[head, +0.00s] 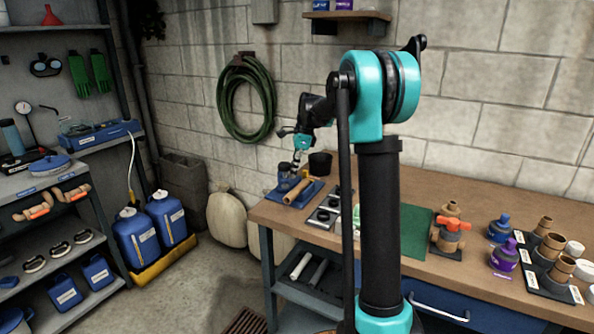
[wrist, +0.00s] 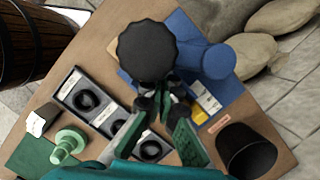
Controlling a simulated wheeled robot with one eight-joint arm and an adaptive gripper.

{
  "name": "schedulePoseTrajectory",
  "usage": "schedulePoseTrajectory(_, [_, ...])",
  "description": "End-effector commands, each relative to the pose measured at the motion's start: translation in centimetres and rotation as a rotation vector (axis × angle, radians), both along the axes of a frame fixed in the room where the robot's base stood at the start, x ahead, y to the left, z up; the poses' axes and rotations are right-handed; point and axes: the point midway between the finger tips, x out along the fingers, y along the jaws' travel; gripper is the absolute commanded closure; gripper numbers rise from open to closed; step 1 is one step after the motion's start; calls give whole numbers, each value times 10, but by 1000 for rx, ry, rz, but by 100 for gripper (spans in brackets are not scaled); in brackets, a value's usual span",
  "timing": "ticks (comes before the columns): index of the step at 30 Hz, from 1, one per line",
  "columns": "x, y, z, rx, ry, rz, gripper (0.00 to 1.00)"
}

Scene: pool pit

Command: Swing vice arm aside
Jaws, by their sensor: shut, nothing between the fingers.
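A blue vice-like fixture (head: 287,193) sits at the left corner of the wooden bench. In the wrist view its blue body (wrist: 218,62) shows with a rounded blue cylinder and a large black scalloped knob (wrist: 147,50). Which part is the swinging arm is not clear. My gripper (head: 297,163) is above and close to the fixture. In the wrist view my gripper (wrist: 162,92) has its green-padded fingers converging just below the black knob, shut and empty. I cannot tell whether the fingertips touch the knob, which hides part of the fixture.
A black cup (wrist: 246,150) stands beside the fixture, also in the head view (head: 320,163). A tray of black rings (wrist: 120,118) lies on the other side. A green bottle-like piece (wrist: 67,142) and the block wall (head: 460,130) are near.

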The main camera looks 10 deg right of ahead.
Motion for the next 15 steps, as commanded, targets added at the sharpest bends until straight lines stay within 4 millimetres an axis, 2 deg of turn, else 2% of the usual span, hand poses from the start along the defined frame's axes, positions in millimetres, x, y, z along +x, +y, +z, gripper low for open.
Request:
schedulePoseTrajectory(12, [-8, 27, 0, 0, 0, -370, 100])
schedulePoseTrajectory(15, [-8, 31, 0, 0, 1, -365, 100])
